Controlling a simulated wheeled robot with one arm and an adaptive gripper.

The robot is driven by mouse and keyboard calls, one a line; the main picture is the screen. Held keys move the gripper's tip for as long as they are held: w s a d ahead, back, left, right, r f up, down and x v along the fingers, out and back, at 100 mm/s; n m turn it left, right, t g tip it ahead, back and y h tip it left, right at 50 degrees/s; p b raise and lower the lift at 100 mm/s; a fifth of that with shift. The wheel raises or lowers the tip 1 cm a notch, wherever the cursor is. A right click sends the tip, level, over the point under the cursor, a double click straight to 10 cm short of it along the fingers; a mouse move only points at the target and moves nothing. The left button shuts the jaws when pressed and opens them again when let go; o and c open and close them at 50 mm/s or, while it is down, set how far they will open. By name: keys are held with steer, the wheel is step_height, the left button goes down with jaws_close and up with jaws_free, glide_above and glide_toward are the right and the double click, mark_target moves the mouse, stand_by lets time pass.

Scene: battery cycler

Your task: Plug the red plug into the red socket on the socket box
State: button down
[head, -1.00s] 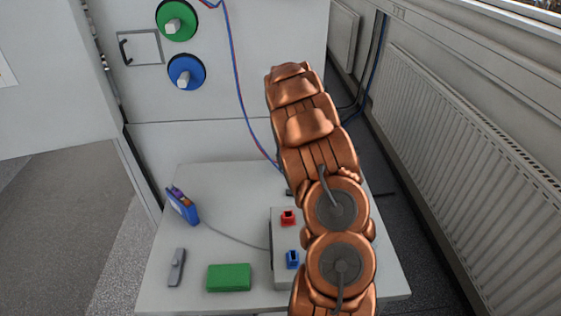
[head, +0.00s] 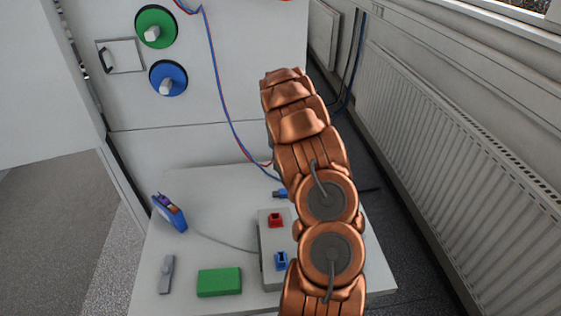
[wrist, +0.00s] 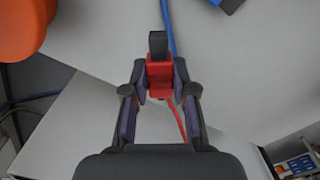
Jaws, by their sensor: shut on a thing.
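My gripper (wrist: 160,82) is shut on the red plug (wrist: 159,76) in the wrist view. The plug sits between the two fingertips, its dark end pointing away from the gripper, and a red cable trails below it. In the head view my own arm hides the gripper and the red plug. The light grey socket box (head: 265,243) stands on the table, partly behind my arm. Its red socket (head: 275,220) shows on top, with the blue socket (head: 281,262) nearer the front. The red socket looks empty.
A blue plug (head: 280,193) lies behind the box; it also shows in the wrist view (wrist: 231,4). A green block (head: 219,282), a grey tool (head: 167,274) and a blue device (head: 169,212) lie on the table (head: 205,185). A radiator (head: 450,140) lines the right wall.

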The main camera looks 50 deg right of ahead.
steer(key=shift+f, duration=1.95)
steer(key=c, duration=0.8)
jaws_free()
steer(key=shift+c, duration=0.2)
steer(key=shift+r, duration=0.1)
step_height(320, 180, up, 12)
steer(key=shift+f, duration=0.2)
steer(key=shift+r, duration=0.1)
